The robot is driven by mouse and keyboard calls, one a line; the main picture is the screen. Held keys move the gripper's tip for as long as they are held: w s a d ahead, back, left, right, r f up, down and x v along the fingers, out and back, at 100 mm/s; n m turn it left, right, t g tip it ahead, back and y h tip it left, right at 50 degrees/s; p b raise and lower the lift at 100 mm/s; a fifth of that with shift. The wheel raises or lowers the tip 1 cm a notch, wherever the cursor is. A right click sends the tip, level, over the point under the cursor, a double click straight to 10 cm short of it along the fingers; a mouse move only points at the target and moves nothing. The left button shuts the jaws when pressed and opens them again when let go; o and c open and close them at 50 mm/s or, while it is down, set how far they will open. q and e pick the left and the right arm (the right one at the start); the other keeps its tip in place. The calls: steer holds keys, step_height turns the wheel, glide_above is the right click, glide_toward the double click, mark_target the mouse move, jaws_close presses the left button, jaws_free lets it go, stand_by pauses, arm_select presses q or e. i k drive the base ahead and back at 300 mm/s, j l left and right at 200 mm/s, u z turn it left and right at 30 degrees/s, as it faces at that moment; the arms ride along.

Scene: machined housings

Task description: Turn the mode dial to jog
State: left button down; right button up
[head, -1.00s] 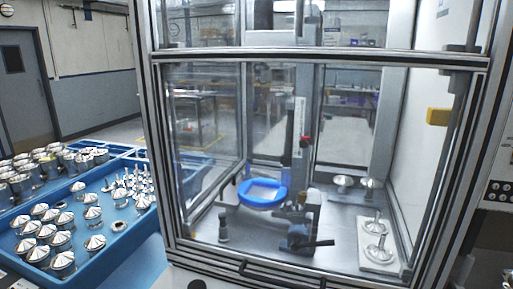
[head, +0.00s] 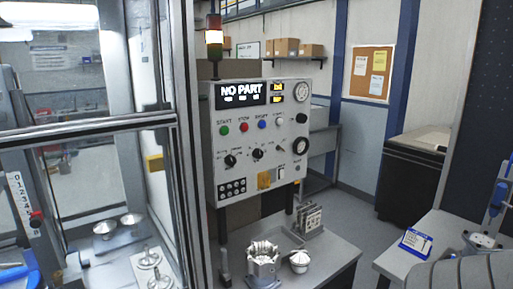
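A grey control panel (head: 259,190) stands upright in the middle of the head view, with a lit display (head: 240,93) reading "NO PART". Two black rotary dials sit on its face below the buttons: a left dial (head: 231,160) and a right dial (head: 257,154). Their labels are too small to read, so I cannot tell which is the mode dial or where it points. Neither of my grippers shows in the head view.
Green, red and blue buttons (head: 243,127) sit above the dials. A glazed metal enclosure (head: 185,150) stands close on the left. A table (head: 335,262) below the panel holds a machined housing (head: 262,262) and a smaller metal part (head: 299,261). A signal tower (head: 214,38) rises above.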

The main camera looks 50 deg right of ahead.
mark_target(230, 160)
steer(key=z, duration=1.7)
steer(key=i+l, duration=0.15)
steer(key=l, duration=0.25)
steer(key=i+l, duration=0.15)
steer(key=l, duration=0.25)
steer(key=l+u, duration=0.1)
steer(key=u, duration=0.35)
steer(key=i+l+u, duration=0.1)
steer(key=u, duration=0.3)
steer(key=l+u, duration=0.25)
steer(key=u, duration=0.2)
